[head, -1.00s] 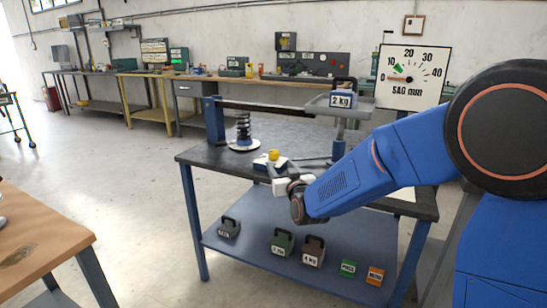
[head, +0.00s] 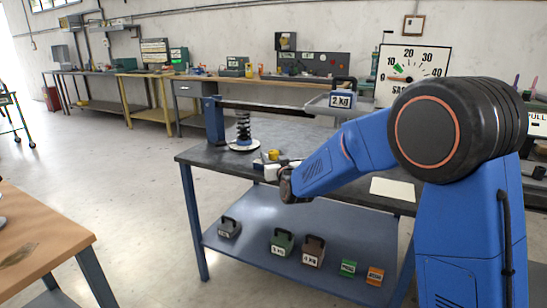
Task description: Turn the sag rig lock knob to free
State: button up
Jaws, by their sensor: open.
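The sag rig stands on the dark-topped bench (head: 200,157). Its small yellow lock knob (head: 273,154) shows near the bench's front edge. My gripper (head: 265,163) is open right at the knob, reaching in from the front right. The fingers partly cover the knob's base, and I cannot tell whether they touch the knob. The knob's pointing direction is too small to read. The black spring (head: 243,128) stands upright on a white round plate behind it. The rig's beam (head: 265,106) runs right to a tray with a 2 kg weight (head: 341,100).
The sag dial (head: 418,60) stands behind my arm, its lower part hidden. A pale sheet (head: 392,189) lies on the bench's right. A wooden table (head: 45,240) stands left.

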jog(key=c, duration=1)
jog(key=shift+c, duration=0.2)
jog(key=shift+m+h, duration=0.3)
jog(key=shift+h, duration=0.2)
jog(key=m+h, duration=0.2)
jog(key=h, duration=0.1)
jog(key=m+t+h, duration=0.1)
jog(key=m+h, duration=0.1)
jog(key=h, duration=0.2)
jog(key=shift+a+m, duration=0.1)
jog(key=shift+m, duration=0.2)
jog(key=shift+m+g+h, duration=0.65)
jog(key=shift+m+h, duration=0.6)
jog(key=shift+h, duration=0.6)
jog(key=shift+m+g+h, duration=0.65)
jog(key=shift+m+h, duration=0.6)
jog(key=shift+h, duration=0.9)
jog(key=o, duration=1)
jog(key=shift+o, duration=0.2)
jog(key=shift+s, duration=0.15)
